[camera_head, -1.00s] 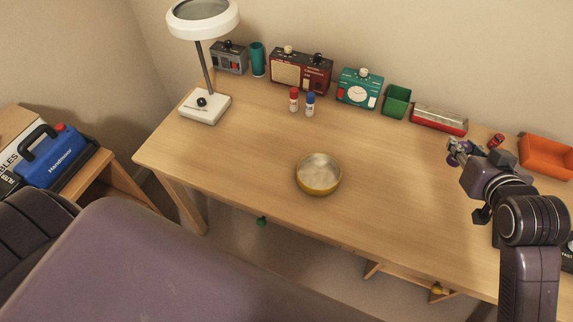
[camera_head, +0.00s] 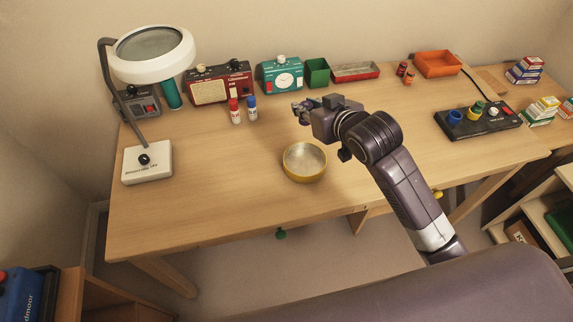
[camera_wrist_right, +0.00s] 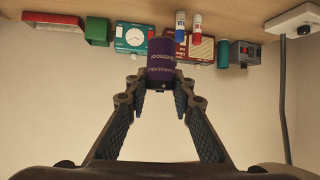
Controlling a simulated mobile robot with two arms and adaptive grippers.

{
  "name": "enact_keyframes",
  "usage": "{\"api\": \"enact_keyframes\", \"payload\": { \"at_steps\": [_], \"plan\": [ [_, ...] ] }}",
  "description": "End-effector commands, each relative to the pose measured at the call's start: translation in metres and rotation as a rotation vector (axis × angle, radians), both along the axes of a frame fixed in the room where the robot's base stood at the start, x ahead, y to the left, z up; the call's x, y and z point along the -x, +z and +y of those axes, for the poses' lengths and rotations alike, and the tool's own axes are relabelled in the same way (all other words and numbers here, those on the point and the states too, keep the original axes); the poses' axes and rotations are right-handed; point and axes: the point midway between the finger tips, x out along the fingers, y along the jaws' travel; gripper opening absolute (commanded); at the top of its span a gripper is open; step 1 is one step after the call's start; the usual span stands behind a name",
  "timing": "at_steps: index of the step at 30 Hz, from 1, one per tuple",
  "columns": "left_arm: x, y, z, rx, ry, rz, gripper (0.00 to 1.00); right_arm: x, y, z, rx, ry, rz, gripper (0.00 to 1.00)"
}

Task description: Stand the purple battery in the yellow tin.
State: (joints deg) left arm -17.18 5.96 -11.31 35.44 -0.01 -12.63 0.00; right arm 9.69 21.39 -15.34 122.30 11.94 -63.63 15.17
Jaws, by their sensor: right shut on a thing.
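The yellow tin (camera_head: 305,179) is a low, round, open tin standing on the desk, near its front edge. It looks empty. My right gripper (camera_head: 302,113) is above the desk, behind the tin in the head view and apart from it. In the right wrist view my right gripper (camera_wrist_right: 160,88) is shut on the purple battery (camera_wrist_right: 161,63), which juts out beyond the fingertips. In the head view the battery is too small and covered to make out clearly. My left gripper is not in view.
A red and a blue bottle (camera_head: 252,108) stand left of the gripper. Radios, a teal clock box (camera_head: 280,75), a green bin (camera_head: 317,72) and a red tray (camera_head: 355,72) line the wall. A magnifier lamp (camera_head: 147,160) stands left. Desk around the tin is clear.

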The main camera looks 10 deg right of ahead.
Motion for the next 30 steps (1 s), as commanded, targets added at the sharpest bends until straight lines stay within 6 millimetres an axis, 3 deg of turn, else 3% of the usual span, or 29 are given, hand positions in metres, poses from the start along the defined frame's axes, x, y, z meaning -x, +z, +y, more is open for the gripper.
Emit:
{"api": "enact_keyframes", "payload": {
  "at_steps": [10, 15, 21, 30],
  "plan": [
    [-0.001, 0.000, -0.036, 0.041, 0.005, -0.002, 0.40, 0.001, -0.093, -0.001, 0.000, -0.001, 0.007, 0.00],
    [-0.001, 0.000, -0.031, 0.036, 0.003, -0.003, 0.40, 0.001, -0.132, -0.001, 0.000, 0.000, 0.004, 0.00],
    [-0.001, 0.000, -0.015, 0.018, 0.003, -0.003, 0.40, 0.000, -0.151, -0.001, 0.000, 0.000, 0.001, 0.00],
    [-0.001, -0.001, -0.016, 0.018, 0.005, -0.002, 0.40, 0.001, -0.187, -0.001, 0.000, 0.000, 0.001, 0.00]
  ]
}}
